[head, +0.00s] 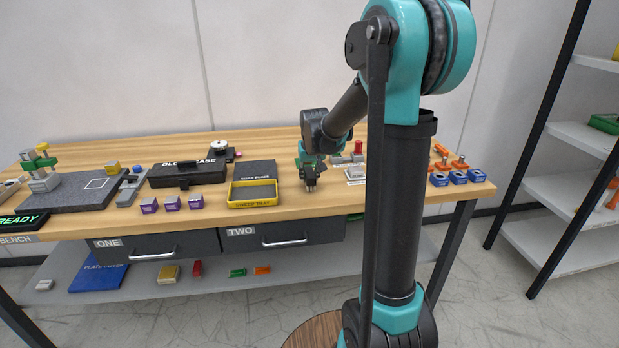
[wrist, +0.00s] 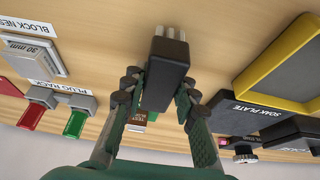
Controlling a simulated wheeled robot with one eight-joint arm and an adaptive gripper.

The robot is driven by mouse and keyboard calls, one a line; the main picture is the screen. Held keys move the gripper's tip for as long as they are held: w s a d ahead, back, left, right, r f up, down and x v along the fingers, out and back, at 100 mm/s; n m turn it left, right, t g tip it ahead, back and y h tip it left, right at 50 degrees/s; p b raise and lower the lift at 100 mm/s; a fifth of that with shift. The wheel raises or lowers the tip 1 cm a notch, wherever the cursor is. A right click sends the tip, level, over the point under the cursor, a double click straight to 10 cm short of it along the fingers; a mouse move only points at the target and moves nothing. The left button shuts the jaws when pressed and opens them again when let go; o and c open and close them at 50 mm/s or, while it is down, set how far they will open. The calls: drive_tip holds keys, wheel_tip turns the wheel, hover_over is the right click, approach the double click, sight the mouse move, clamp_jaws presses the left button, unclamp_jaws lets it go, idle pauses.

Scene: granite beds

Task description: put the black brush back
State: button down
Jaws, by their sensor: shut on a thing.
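My gripper (head: 310,165) is over the wooden bench, to the right of the yellow sweep tray (head: 252,204). In the wrist view my gripper (wrist: 160,88) is shut on the black brush (wrist: 168,62), with one finger on each side of its dark block body. Pale grey bristles show at the brush's far end. In the head view the brush (head: 310,184) is a small dark shape below the fingers, bristles downward. I cannot tell whether the bristles touch the bench top. No marked place for the brush can be made out.
The dark soak plate (head: 255,170) lies behind the sweep tray. The plug rack (wrist: 58,92) and 30 mm block nest (wrist: 34,55) are left in the wrist view. Blue blocks (head: 458,177) stand at the bench's right end. A small brown block (wrist: 138,120) lies beyond the fingers.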

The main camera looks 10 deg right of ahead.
drive_tip(key=shift+f, duration=0.35)
drive_tip(key=shift+f, duration=0.1)
drive_tip(key=c, duration=1.2)
unclamp_jaws()
drive_tip(key=v, duration=1.2)
drive_tip(key=s+d+f, duration=0.1)
drive_tip(key=s+f, duration=0.5)
drive_tip(key=s, duration=0.2)
drive_tip(key=s+d+f, duration=0.1)
drive_tip(key=s+f, duration=0.5)
drive_tip(key=s, duration=0.3)
drive_tip(key=s+d+f, duration=0.2)
drive_tip(key=s+f, duration=0.4)
drive_tip(key=s, duration=0.2)
drive_tip(key=shift+s+f, duration=0.15)
drive_tip(key=shift+s, duration=0.25)
